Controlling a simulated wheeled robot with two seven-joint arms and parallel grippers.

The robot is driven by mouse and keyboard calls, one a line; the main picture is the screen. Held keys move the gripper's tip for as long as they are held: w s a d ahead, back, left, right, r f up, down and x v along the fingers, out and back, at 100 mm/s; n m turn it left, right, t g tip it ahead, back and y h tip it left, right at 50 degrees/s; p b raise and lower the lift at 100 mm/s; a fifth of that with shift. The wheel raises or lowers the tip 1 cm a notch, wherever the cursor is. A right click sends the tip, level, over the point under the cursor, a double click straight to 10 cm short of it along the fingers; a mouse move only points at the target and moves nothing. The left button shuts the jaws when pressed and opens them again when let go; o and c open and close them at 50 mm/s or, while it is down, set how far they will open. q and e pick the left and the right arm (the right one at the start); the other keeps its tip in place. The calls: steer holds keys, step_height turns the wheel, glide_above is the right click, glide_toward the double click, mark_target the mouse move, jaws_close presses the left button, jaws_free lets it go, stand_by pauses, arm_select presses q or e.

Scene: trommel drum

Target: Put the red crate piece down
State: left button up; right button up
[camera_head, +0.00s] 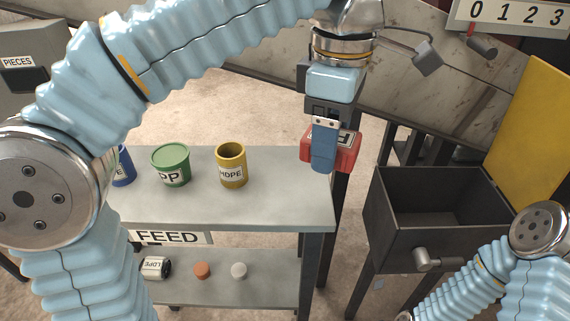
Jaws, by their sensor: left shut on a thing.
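My left gripper (323,145) comes in from the left over the top of the view and points down. It is shut on the red crate piece (347,152), a small red block with a pale lettered label. One blue finger covers the middle of the piece. The piece appears above the right end of the grey feed table (255,206); I cannot tell how high it is. My right arm shows at the lower right, but its gripper is out of view.
A blue cup (124,167), a green PP cup (171,166) and a yellow HDPE cup (231,166) stand on the table's left half. A lower shelf (200,292) holds small pieces. A dark open bin (405,220) stands at the right, beside a yellow panel (535,125).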

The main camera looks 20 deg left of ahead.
arm_select(q)
steer(key=b, duration=0.1)
glide_above(293, 179)
steer(key=f, duration=0.6)
steer(key=shift+s+d+f, duration=0.1)
steer(key=shift+s+d, duration=0.2)
steer(key=shift+d, duration=0.1)
steer(key=f, duration=0.2)
steer(key=a+f+b, duration=0.1)
steer(key=shift+w+f, duration=0.1)
steer(key=shift+w, duration=0.15)
steer(key=shift+d+f, duration=0.1)
steer(key=shift+f, duration=0.35)
steer(key=shift+f, duration=0.1)
steer(key=o, duration=1.1)
steer(key=shift+c, duration=0.2)
step_height(293, 179, up, 12)
steer(key=p, duration=0.3)
